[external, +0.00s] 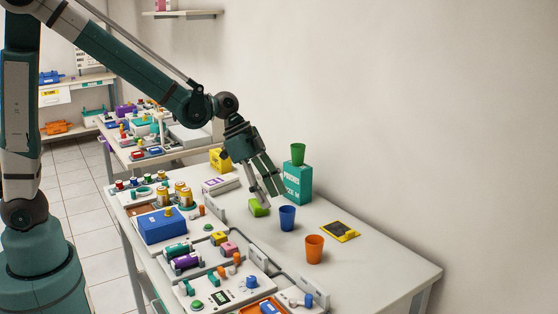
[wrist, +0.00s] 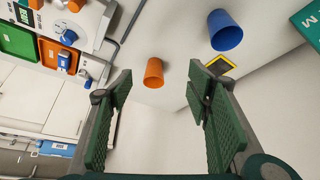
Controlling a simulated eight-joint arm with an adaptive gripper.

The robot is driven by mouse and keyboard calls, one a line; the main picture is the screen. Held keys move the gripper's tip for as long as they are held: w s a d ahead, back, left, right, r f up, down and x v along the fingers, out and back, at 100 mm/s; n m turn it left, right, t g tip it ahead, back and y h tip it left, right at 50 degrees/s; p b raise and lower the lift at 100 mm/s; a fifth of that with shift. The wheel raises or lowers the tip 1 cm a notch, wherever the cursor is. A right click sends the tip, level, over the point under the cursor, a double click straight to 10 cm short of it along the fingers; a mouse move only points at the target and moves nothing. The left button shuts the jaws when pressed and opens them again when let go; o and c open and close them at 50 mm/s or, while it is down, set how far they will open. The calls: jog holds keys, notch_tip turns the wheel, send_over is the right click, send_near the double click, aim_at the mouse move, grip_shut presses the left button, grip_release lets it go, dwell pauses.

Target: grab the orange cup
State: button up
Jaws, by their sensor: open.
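The orange cup (external: 314,249) stands upright on the white table, toward the near right part of it. It also shows in the wrist view (wrist: 154,72), between my two fingers and beyond their tips. My gripper (external: 271,190) is open and empty, above the table and up and to the left of the orange cup in the external view. In the wrist view the fingers (wrist: 160,88) are wide apart, with nothing between their pads.
A blue cup (external: 287,218) stands just behind the orange cup. A green cup (external: 298,153) sits on a teal box (external: 298,184). A yellow-and-black item (external: 341,231) lies to the right. The table's right end is clear.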

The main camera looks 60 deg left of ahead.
aim_at(308, 237)
jog(key=w+d+f+m+g+h+p, duration=0.1)
jog(key=w+d+f+m+p, duration=0.1)
jog(key=w+d+f+m, duration=0.2)
jog(key=w+d+f, duration=0.2)
jog(key=d+f, duration=0.2)
jog(key=d, duration=0.2)
jog(key=shift+g+p, duration=0.4)
jog(key=shift+f, duration=0.1)
jog(key=shift+x, duration=1.25)
jog(key=shift+d, duration=0.1)
jog(key=shift+b+x, duration=0.85)
jog(key=shift+x, duration=1.75)
jog(key=shift+w, duration=0.1)
jog(key=c, duration=0.8)
